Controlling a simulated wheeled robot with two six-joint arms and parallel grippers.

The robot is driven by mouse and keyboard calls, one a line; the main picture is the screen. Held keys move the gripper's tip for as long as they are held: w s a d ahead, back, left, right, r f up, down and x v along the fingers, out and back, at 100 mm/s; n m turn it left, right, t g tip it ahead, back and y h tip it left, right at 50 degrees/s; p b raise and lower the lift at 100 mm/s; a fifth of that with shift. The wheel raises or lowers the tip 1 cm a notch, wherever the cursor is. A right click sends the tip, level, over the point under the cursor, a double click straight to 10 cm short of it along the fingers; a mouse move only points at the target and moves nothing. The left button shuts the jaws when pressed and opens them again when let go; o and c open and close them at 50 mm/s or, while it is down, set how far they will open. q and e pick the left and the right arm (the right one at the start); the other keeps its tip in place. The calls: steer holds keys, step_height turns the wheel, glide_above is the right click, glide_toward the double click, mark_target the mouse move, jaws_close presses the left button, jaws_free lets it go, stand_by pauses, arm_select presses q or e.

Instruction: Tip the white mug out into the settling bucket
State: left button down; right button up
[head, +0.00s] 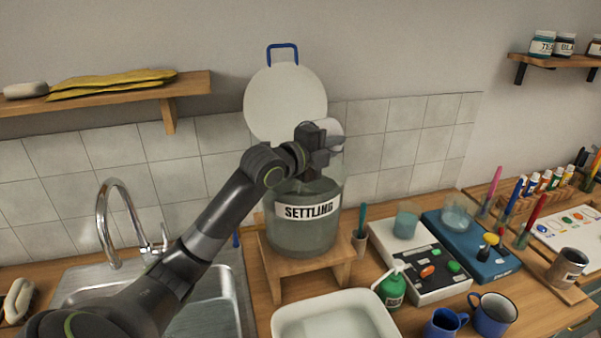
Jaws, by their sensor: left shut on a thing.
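The settling bucket (308,235) is a clear, greyish container labelled "SETTLING" on a wooden stand (290,268). My left gripper (325,143) is over the bucket's upper part and shut on the white mug (330,127). The mug shows only in part behind the gripper and looks tilted; its mouth and contents are hidden. A round white lid (283,103) with a blue handle is upright behind the bucket, against the wall. My arm and gripper cover part of the bucket's rim. My right gripper is not in view.
A steel sink (205,310) with a tap (108,215) is at left. A white basin (335,318) stands in front of the stand.

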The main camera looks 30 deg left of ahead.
arm_select(q)
steer(key=shift+s+r+t+b, duration=0.2)
steer(key=shift+r+t+b, duration=0.3)
steer(key=shift+b, duration=0.15)
